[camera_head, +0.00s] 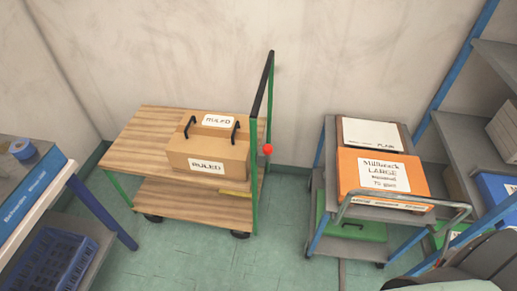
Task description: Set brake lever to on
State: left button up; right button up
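A wooden-decked trolley (142,128) with green legs and a tall black-topped push handle (263,85) stands against the back wall. A red ball knob (267,149) sits beside the handle's green post at deck height; it looks like the end of the brake lever. The lever's arm and any on or off marking are too small to read. A small yellow piece (235,193) lies along the trolley's right lower edge. Neither of my grippers shows in this view, and nothing touches the red knob.
A grey cart (320,183) with an orange box (350,172) stands to the right. Shelving (495,55) is at far right, a blue-legged bench (100,212) at left. Green floor (190,262) in front is clear.

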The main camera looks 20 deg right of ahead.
aim_at(267, 149)
jog(key=l, duration=0.45)
jog(key=k+l, duration=0.1)
jog(key=l, duration=0.3)
jog(key=k+l+u, duration=0.1)
jog(key=l, duration=0.35)
